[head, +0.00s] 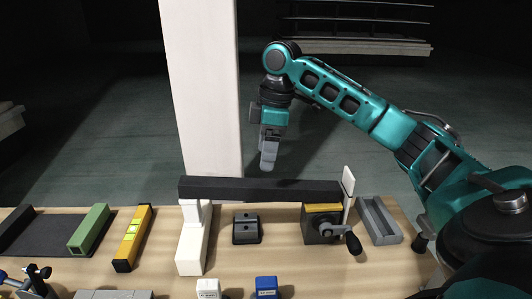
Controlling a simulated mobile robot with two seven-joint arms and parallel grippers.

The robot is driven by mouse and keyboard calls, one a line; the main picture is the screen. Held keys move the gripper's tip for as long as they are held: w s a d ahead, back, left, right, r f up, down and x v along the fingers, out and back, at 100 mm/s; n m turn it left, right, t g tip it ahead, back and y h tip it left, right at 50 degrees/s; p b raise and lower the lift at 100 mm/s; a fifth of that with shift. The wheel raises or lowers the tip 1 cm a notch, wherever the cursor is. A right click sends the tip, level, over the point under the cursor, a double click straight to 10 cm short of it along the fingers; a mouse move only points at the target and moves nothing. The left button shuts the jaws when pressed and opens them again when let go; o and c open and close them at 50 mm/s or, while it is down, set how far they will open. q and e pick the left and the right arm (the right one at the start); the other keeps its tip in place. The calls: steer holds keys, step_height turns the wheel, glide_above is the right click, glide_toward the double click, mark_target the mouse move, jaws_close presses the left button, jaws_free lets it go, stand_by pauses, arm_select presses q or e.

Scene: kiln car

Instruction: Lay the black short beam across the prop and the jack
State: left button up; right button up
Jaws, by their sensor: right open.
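The black short beam (258,190) lies level across the white prop (191,247) at its left end and the yellow-topped jack (321,222) at its right end. The jack has a dark crank with a knob, and a thin white upright plate (348,187) stands at the beam's right end. My right gripper (268,163) is above and behind the middle of the beam, pointing down, apart from it and empty. The finger gap is hard to see from this side. My left gripper is not in view.
A yellow spirit level (132,238), a green block (90,229) and a dark mat (35,232) lie at left. A black block (246,228) sits under the beam. A grey channel tray (379,220) is at right. A tall white column (203,90) rises behind.

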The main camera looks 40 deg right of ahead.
steer(key=shift+r, duration=0.65)
steer(key=shift+d+r, duration=0.1)
step_height(320, 180, up, 12)
steer(key=s+d, duration=0.1)
steer(key=shift+s+d+r, duration=0.2)
steer(key=shift+r, duration=0.05)
stand_by(0.5)
stand_by(0.5)
